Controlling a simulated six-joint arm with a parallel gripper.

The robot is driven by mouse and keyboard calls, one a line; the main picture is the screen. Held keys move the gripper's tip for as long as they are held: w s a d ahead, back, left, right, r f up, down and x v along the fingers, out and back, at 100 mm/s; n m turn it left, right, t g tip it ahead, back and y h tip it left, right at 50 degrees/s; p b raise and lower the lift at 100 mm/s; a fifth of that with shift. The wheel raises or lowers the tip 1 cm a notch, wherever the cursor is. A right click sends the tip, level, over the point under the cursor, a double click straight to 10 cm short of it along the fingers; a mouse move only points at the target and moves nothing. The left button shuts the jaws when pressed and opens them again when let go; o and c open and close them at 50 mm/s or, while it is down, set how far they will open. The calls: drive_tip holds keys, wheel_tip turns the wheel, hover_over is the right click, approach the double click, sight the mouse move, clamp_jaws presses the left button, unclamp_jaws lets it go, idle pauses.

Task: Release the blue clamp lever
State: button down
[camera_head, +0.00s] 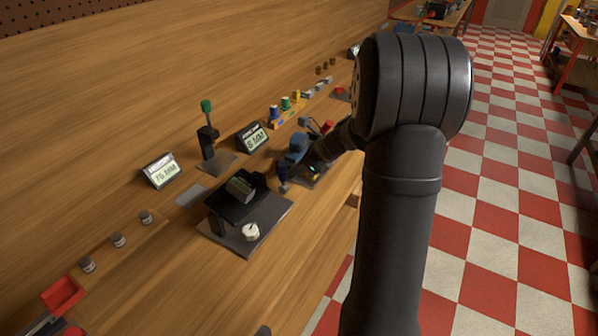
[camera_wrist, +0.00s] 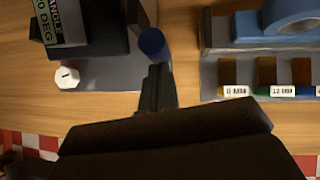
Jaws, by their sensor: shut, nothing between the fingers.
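In the wrist view, the blue clamp lever (camera_wrist: 152,42) shows as a short dark blue cylindrical end, beside a black fixture (camera_wrist: 108,28) on a grey plate. My gripper (camera_wrist: 158,70) is shut and empty, its fingertips just below the blue end in the picture; I cannot tell whether they touch it. My fingertips are hard to make out there among the dark parts.
A white knob (camera_wrist: 67,77) sits on the fixture's plate. A light blue ring (camera_wrist: 292,14) stands on a grey rack with labelled coloured slots at right. In the head view, two display signs (camera_head: 161,170) (camera_head: 252,137) and a green-topped post (camera_head: 207,130) stand behind.

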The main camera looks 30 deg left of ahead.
drive_tip(key=a+h, duration=0.1)
drive_tip(key=h, duration=0.1)
drive_tip(key=a+r+h, duration=0.1)
drive_tip(key=a+h, duration=0.1)
drive_tip(key=shift+a, duration=0.85)
drive_tip(key=w+d+r, duration=0.1)
drive_tip(key=d+r, duration=0.2)
drive_tip(key=d, duration=0.1)
approach(286, 163)
drive_tip(key=shift+w+d+r, duration=0.2)
drive_tip(key=shift+w+r, duration=0.1)
drive_tip(key=shift+r, duration=0.15)
drive_tip(key=shift+w+d+r, duration=0.2)
drive_tip(key=shift+w+r, duration=0.1)
drive_tip(key=shift+r, duration=0.15)
